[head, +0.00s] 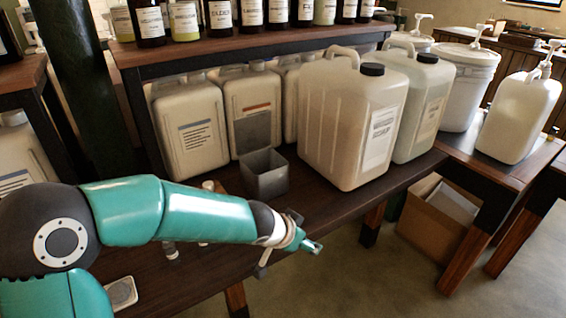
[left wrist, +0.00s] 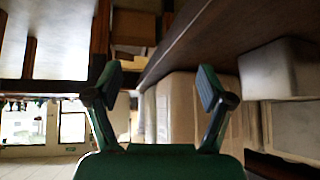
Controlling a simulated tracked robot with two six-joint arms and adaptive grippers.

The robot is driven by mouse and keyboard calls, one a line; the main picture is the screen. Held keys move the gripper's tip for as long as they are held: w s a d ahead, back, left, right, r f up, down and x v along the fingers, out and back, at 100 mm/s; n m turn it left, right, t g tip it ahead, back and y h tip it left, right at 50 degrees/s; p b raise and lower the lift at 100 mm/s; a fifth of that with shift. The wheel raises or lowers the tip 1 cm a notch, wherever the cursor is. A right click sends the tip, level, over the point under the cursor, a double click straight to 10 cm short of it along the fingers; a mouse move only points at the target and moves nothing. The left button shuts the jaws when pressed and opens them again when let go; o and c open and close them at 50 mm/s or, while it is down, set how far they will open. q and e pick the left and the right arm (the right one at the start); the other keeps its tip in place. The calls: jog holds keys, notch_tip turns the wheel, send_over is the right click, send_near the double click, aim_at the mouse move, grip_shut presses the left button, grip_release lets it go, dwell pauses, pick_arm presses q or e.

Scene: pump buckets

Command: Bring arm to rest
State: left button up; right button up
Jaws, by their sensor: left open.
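My left arm (head: 175,210) reaches in from the left over the dark wooden table in the head view. Its gripper (head: 314,248) is near the table's front edge, in front of the small grey metal box (head: 267,180) and apart from it. In the left wrist view the two fingers of my left gripper (left wrist: 158,85) stand wide apart with nothing between them. My right gripper is in neither view.
A large soap jug (head: 345,120) and a second jug (head: 425,100) stand on the table (head: 190,262). A white bucket (head: 470,80) and a pump jug (head: 520,115) stand to the right. A cardboard box (head: 432,225) lies below. Bottles line the shelf (head: 230,48).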

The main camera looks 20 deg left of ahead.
pick_arm(q)
jog(key=s+a+f+n+g+p, duration=0.1)
jog(key=s+f+n+g+p, duration=0.1)
jog(key=s+f+g+p, duration=0.65)
jog(key=s+d+f+n, duration=0.2)
jog(key=s+f, duration=0.4)
jog(key=s, duration=0.2)
jog(key=s+d+f+n+t+h, duration=0.1)
jog(key=s+d+f+n, duration=0.1)
jog(key=s+f, duration=0.4)
jog(key=shift+s+f+h, duration=0.25)
jog(key=shift+s+h, duration=0.05)
jog(key=shift+s, duration=0.85)
jog(key=shift+d+t, duration=0.1)
jog(key=shift+t, duration=0.15)
